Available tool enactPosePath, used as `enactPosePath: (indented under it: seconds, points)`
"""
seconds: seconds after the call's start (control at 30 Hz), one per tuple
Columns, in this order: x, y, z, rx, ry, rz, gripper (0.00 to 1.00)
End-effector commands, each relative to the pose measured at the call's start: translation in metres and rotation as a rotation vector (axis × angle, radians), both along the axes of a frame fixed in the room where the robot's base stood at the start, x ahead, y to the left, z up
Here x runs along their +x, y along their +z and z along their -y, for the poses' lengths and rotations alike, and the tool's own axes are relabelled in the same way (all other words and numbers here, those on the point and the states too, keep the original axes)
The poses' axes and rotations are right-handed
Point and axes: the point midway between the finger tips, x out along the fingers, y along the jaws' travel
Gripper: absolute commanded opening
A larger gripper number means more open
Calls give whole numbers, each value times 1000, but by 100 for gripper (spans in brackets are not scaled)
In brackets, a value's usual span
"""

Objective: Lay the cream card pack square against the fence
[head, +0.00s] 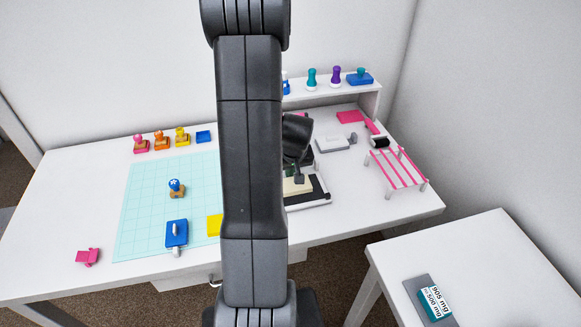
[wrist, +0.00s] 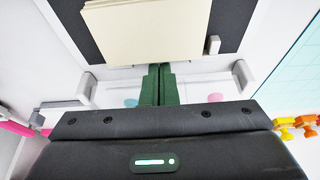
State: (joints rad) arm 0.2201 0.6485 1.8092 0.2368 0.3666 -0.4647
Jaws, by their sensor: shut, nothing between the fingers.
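The cream card pack (wrist: 160,30) lies on a dark mat (wrist: 73,25) at the top of the wrist view. It also shows in the head view (head: 299,185), partly hidden behind my arm. The mat is on a white-edged board (head: 310,205) on the table. My gripper (wrist: 158,74) has its green fingers together and empty, with their tips at the near edge of the pack. I cannot tell whether they touch it. A small pale block (wrist: 213,45) stands beside the pack. I cannot clearly make out the fence or whether the pack sits square to it.
A grey-white stapler-like tool (head: 334,144) and a pink wire rack (head: 400,172) stand to the right of the board. A teal cutting mat (head: 145,205) with stamps lies to the left. A shelf (head: 345,92) with stamps stands behind. My arm blocks the middle.

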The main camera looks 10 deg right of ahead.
Motion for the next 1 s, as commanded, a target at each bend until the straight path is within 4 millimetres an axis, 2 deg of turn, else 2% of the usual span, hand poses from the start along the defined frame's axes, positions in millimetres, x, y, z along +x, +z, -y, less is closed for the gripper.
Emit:
enactPosePath:
  seconds: [0.37,0.67,1.0]
  points:
    - [0,-1,0,0,0,0,0]
    - [-20,-3,1,0,1,0,0]
    - [-21,0,1,0,1,0,0]
